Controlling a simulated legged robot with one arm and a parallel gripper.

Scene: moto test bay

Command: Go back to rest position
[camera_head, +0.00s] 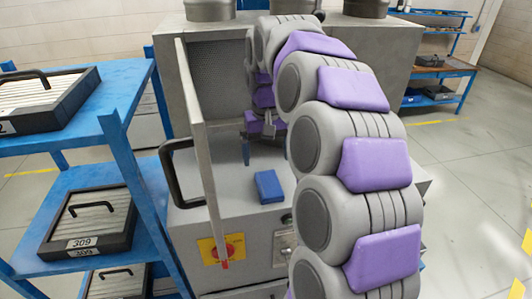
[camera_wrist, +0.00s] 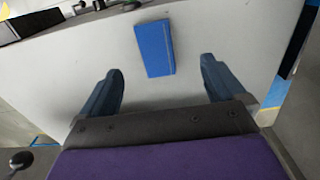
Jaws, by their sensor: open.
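My gripper (camera_wrist: 162,90) is open and empty, with its two dark blue fingers spread apart in the wrist view. It also shows in the head view (camera_head: 264,150), small and partly behind my arm, pointing down above the grey machine top. In the wrist view the blue block (camera_wrist: 155,48) lies beyond the fingertips, apart from both. My arm, grey with purple pads, arches up and over from the lower right.
The machine's open door (camera_head: 195,140) with a black handle (camera_head: 172,178) stands upright left of my gripper. A blue rack (camera_head: 125,125) with black cases such as 309 (camera_head: 88,222) is at the left. A blue shelf (camera_head: 455,82) stands far right, with free floor before it.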

